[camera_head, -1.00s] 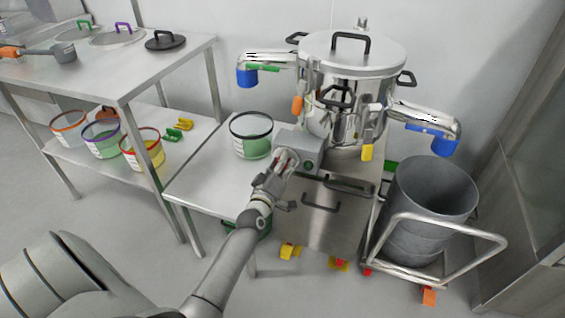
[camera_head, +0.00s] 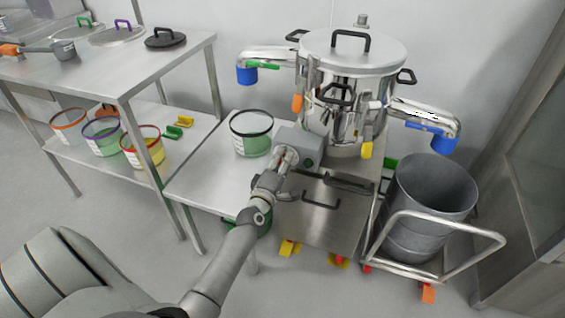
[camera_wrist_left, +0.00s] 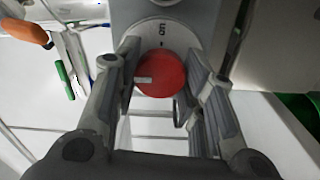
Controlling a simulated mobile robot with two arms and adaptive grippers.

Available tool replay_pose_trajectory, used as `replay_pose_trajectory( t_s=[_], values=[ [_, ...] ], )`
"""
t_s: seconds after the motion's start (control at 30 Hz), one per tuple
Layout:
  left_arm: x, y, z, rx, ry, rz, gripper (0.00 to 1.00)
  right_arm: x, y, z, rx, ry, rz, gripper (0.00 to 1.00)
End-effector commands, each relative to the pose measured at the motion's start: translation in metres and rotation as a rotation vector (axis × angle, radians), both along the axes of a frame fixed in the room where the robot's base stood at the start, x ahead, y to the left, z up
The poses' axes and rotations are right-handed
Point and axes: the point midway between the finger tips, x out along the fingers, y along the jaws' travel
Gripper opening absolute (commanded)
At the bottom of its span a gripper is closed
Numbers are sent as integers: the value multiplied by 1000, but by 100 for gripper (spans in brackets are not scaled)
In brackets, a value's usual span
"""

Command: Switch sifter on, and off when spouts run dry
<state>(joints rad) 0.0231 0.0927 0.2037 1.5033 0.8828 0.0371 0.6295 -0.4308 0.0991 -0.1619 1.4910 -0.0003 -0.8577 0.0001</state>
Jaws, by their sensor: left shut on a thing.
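The sifter (camera_head: 352,60) is a lidded steel drum on a cart, with two blue-ended spouts. The left spout (camera_head: 247,74) points down above the table, and the right spout (camera_head: 444,144) points down above a grey bin (camera_head: 435,180). No falling material shows under either spout. My left gripper (camera_head: 283,160) is at the grey control box (camera_head: 312,143) on the cart's front. In the left wrist view its fingers are shut on the red knob (camera_wrist_left: 161,74), one on each side. The knob's white mark points left; the dial lettering is partly visible. My right gripper is out of view.
A black-rimmed bucket (camera_head: 251,133) with green-looking contents stands on the low table, left of the box. The bin sits on a railed trolley (camera_head: 442,222) at right. A shelved table (camera_head: 110,70) at left holds lids, a scoop and several buckets.

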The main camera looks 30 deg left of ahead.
Motion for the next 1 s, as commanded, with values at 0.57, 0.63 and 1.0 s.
replay_pose_trajectory(
  t_s=[0.57, 0.63, 1.0],
  values=[
    [0, 1, 0, -3, -2, 2, 60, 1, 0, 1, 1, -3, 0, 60],
    [0, 1, 0, -3, -1, 2, 60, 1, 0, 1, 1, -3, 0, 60],
    [-14, -3, -1, -3, 1, 0, 60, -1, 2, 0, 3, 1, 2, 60]
  ],
)
